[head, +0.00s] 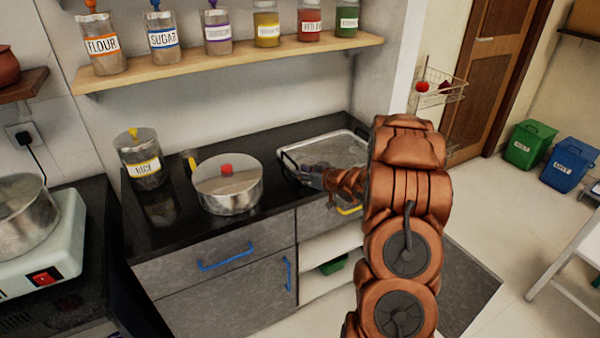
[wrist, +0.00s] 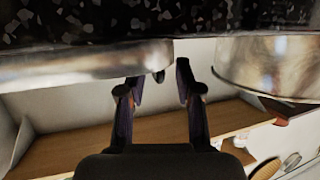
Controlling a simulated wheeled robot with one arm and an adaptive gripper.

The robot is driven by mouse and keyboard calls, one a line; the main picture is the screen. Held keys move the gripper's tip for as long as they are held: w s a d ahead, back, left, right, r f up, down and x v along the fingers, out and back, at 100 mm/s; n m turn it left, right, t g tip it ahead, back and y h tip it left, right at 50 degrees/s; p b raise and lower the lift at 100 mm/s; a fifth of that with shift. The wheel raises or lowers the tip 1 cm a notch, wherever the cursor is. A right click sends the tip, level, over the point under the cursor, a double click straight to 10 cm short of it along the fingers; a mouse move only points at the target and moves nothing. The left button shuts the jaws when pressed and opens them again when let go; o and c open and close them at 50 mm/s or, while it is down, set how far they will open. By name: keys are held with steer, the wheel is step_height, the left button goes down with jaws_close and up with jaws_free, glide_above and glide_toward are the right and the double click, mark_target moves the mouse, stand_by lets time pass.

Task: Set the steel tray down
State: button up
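The steel tray (head: 336,150) is a wide shallow rectangular tray lying flat on the black countertop, near its right end. It has a dark handle at its left side. My gripper (head: 318,175) is at the tray's front left, low over the counter edge, partly hidden by my arm. In the wrist view the picture is upside down, and the tray's shiny side (wrist: 80,65) is at left. My gripper's two dark fingers (wrist: 158,78) are apart, with a visible gap. A small dark part of the tray shows between the fingertips; I cannot tell whether they touch it.
A steel pot (head: 228,190) with a red-knobbed lid stands just left of the tray and also shows in the wrist view (wrist: 270,65). A rice jar (head: 141,160) stands further left. A wooden shelf (head: 225,60) with several jars runs above. The countertop's front edge is close.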

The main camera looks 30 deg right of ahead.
steer(key=b+v, duration=0.1)
steer(key=v, duration=1)
steer(key=s+a+r+m+g+h, duration=0.3)
steer(key=s+a+r+g+h, duration=0.1)
steer(key=s+r+g+h, duration=0.3)
steer(key=s+a+g+y, duration=0.4)
steer(key=s+a+g, duration=0.5)
steer(key=s+a, duration=1.7)
steer(key=s, duration=0.3)
steer(key=shift+s+a+f+n, duration=0.3)
steer(key=shift+s+n, duration=0.05)
steer(key=shift+n, duration=0.05)
